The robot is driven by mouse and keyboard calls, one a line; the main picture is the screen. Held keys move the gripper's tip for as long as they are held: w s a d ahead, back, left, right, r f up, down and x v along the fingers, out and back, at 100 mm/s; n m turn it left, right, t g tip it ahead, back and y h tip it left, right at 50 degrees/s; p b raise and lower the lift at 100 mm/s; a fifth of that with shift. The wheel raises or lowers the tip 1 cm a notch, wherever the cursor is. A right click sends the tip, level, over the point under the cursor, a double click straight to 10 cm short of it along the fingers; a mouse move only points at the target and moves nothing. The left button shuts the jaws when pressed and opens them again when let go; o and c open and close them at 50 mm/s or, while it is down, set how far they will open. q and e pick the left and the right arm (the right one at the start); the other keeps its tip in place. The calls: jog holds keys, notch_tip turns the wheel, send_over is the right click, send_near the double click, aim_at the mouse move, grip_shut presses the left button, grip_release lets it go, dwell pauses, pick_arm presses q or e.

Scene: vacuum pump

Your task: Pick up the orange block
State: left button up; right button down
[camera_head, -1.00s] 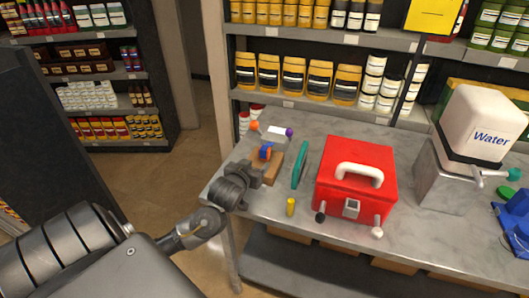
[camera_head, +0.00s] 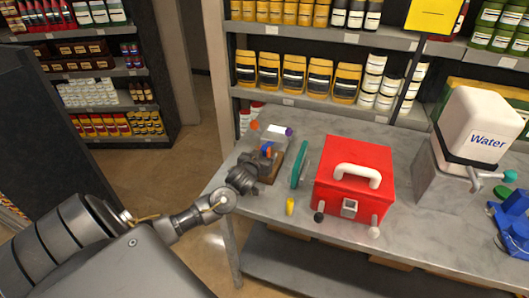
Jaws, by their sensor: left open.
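My left gripper (camera_head: 262,163) is over the left part of the counter, its jaws open. A small orange piece with blue beside it (camera_head: 267,150) shows right at the fingertips, partly hidden by them. A brown wooden block (camera_head: 276,170) lies beside and partly behind the gripper. Another small orange piece (camera_head: 254,125) shows just beyond the gripper, left of a pale box. I cannot tell for certain which orange piece is the orange block, nor whether the fingers touch anything. My right gripper is not in view.
A teal upright panel (camera_head: 300,165) and a red case (camera_head: 352,180) stand right of the gripper. A small yellow cylinder (camera_head: 290,206) stands near the front edge. A purple piece (camera_head: 289,132) is behind. A water container (camera_head: 480,125) stands at the right.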

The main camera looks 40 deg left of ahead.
pick_arm(q)
jog(key=c, duration=1.1)
jog(key=shift+r, duration=0.1)
